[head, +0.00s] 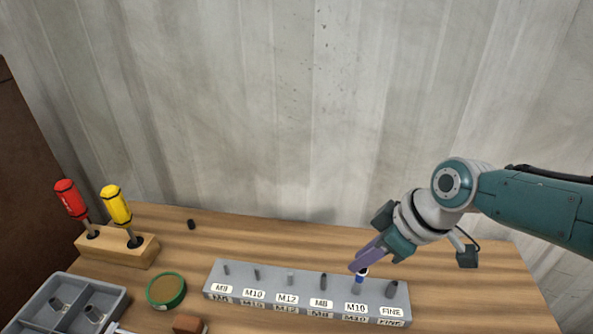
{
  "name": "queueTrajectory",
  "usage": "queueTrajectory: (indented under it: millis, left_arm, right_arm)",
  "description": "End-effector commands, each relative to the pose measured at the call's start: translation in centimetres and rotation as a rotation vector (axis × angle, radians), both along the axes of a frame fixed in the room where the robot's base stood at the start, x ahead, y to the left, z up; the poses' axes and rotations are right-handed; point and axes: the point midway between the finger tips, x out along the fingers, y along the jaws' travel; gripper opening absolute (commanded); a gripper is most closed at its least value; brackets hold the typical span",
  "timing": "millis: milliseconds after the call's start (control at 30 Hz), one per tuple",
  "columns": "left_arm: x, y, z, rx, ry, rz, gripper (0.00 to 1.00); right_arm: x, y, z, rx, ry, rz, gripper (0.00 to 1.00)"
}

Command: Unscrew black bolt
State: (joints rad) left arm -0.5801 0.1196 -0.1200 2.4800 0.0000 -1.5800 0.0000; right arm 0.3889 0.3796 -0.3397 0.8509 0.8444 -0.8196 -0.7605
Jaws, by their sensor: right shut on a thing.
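A grey block (215,284) with labelled positions stands on the wooden bench, with several upright bolts in a row. My left gripper is not in view.
A wooden stand (112,250) holds a red screwdriver (70,199) and a yellow screwdriver (116,206). A green round tin (166,291), a grey divided tray (50,291) and a brown block (188,325) lie at front left. A small black piece (191,224) lies behind. The bench's right end is clear.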

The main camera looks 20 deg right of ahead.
Motion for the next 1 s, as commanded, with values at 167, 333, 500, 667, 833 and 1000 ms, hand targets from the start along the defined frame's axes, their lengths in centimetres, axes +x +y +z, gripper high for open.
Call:
queueTrajectory:
  millis: [167,333,500,667,833,1000]
  left_arm:
    - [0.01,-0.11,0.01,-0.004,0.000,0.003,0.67]
    - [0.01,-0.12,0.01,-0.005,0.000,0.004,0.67]
    - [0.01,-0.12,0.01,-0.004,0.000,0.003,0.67]
    - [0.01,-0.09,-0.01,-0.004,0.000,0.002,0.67]
    - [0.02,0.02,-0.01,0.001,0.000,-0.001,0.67]
    - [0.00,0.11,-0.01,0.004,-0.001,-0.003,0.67]
  right_arm:
    - [-0.06,-0.07,-0.01,0.001,0.007,0.209,0.00]
    - [-0.30,-0.03,-0.15,-0.001,0.009,0.298,0.00]
    - [-0.44,-0.07,-0.25,-0.003,0.012,0.301,0.02]
    - [-0.53,-0.12,-0.33,-0.004,0.015,0.300,0.20]
    - [-0.52,-0.12,-0.33,-0.005,0.013,0.300,0.32]
    - [-0.33,-0.04,-0.20,-0.003,0.009,0.298,0.32]
